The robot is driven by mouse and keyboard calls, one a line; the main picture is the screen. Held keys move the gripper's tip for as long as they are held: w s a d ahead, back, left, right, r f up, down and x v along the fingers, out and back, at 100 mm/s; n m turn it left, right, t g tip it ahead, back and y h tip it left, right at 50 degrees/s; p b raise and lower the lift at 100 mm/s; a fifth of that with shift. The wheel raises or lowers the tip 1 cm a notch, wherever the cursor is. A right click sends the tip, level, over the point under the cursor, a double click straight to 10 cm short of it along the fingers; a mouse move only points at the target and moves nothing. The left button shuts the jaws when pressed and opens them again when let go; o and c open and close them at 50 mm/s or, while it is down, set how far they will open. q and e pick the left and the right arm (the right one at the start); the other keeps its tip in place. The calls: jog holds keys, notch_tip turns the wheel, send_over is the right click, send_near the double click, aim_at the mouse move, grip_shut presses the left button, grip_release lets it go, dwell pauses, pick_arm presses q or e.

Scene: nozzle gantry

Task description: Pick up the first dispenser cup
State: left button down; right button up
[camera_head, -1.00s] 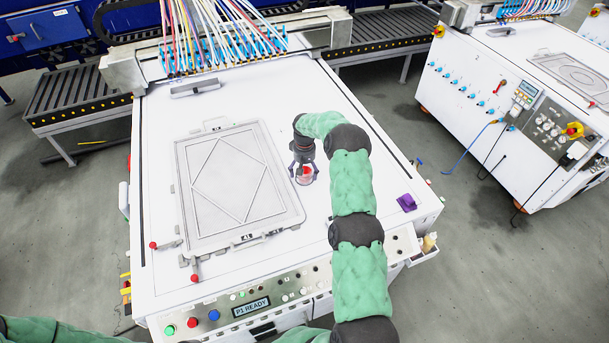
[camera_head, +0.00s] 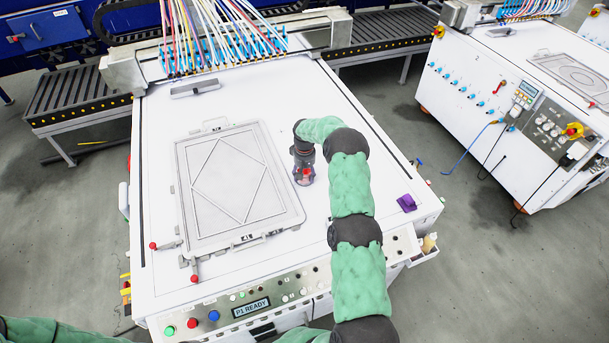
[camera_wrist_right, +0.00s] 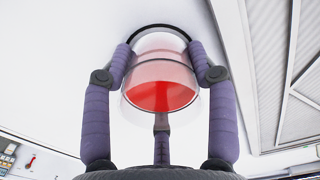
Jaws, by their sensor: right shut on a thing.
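The dispenser cup (camera_wrist_right: 161,85) is clear with red contents and stands between the fingers of my right gripper in the right wrist view. In the head view only a small red part of the cup (camera_head: 306,171) shows, on the white table top right of the grey framed plate. My right gripper (camera_head: 304,177) points down over it and is shut on it, with fingers on both sides of the cup in the right wrist view (camera_wrist_right: 161,75). I cannot tell whether the cup still touches the table. My left gripper is out of view; only a green arm part shows at the lower left.
The grey framed plate (camera_head: 285,205) with a diamond pattern lies left of the cup. A purple object (camera_head: 406,202) sits at the table's right edge. A nozzle gantry (camera_head: 220,60) with coloured hoses spans the back. The table top behind the gripper is clear.

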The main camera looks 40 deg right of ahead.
jog(key=shift+r, duration=0.5)
notch_tip(320, 180, up, 2)
jog(key=shift+r, duration=0.25)
jog(key=w+a+r, duration=0.3)
jog(key=a+r, duration=0.6)
jog(key=a, duration=0.4)
jog(key=shift+w+a+r, duration=0.25)
jog(key=shift+w+r, duration=0.05)
